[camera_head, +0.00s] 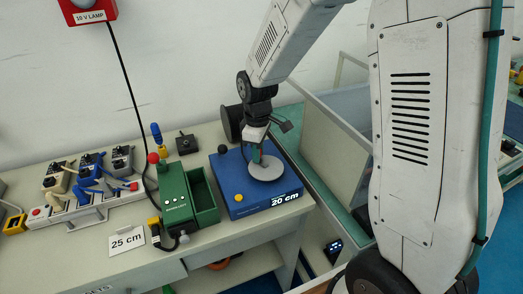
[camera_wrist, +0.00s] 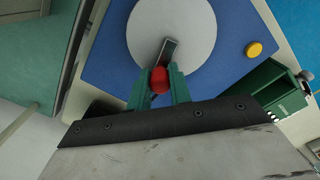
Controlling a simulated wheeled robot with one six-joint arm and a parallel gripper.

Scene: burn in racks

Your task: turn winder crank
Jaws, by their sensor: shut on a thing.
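The winder is a blue box (camera_head: 236,189) on the bench, marked "20 cm", with a pale grey disc (camera_head: 267,170) on its top. In the wrist view the disc (camera_wrist: 192,28) carries a short metal crank arm (camera_wrist: 169,50) with a red knob (camera_wrist: 159,80) at its end. My gripper (camera_wrist: 160,90) has its green fingers on either side of the red knob and is shut on it. In the head view my gripper (camera_head: 257,153) is above the disc, and the knob is hidden there.
A green box with an open tray (camera_head: 203,197) stands just left of the winder. A yellow button (camera_head: 238,197) and a black knob (camera_head: 222,149) are on the blue box. A power strip with several plugs (camera_head: 90,208) lies at the left. A grey panel (camera_head: 318,140) stands to the right.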

